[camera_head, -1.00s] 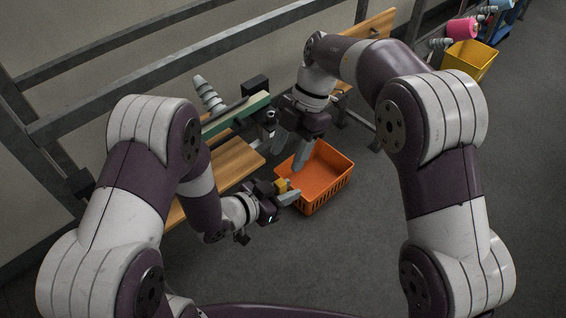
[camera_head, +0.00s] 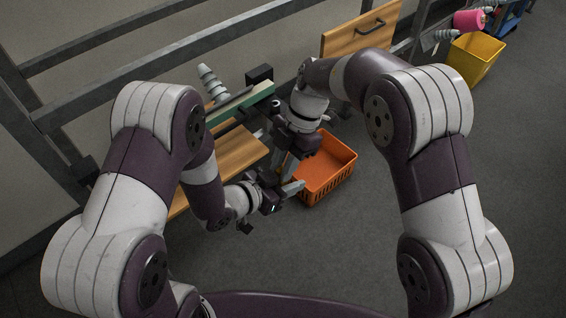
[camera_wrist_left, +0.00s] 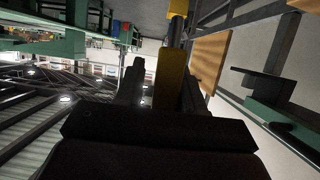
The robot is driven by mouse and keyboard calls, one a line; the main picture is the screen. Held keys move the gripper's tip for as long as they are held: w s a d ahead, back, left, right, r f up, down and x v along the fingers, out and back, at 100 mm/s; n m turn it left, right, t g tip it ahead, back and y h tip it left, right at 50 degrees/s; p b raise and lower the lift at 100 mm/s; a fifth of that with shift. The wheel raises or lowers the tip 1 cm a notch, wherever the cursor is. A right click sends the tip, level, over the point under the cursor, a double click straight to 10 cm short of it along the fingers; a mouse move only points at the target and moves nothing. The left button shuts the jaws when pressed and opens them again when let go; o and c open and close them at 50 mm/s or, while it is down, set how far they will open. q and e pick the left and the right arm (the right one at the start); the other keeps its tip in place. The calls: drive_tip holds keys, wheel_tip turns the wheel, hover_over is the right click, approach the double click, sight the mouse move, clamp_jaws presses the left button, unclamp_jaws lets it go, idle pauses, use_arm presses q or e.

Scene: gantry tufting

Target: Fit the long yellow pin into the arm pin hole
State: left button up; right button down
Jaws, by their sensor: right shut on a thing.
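The long yellow pin (camera_wrist_left: 171,78) stands between my left gripper's fingers in the left wrist view, nearer the right-hand finger. It has a thick yellow body, a dark stretch above it and yellow again at the top (camera_wrist_left: 178,8). My left gripper (camera_head: 287,180) is open, with a gap beside the pin; its fingers also show in the left wrist view. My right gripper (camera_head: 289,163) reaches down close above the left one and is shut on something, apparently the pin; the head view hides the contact. The green beam (camera_head: 240,117) is behind both grippers. I cannot make out the arm pin hole.
An orange crate (camera_head: 345,172) stands on the floor right of the grippers. A wooden bench (camera_head: 232,152) and grey rails lie behind and to the left. A grey ribbed cone (camera_head: 212,82) stands by the beam. A yellow bin (camera_head: 474,58) is far right. The near floor is clear.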

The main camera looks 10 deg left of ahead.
use_arm(q)
drive_tip(key=o, duration=0.4)
use_arm(e)
drive_tip(key=shift+a, duration=0.1)
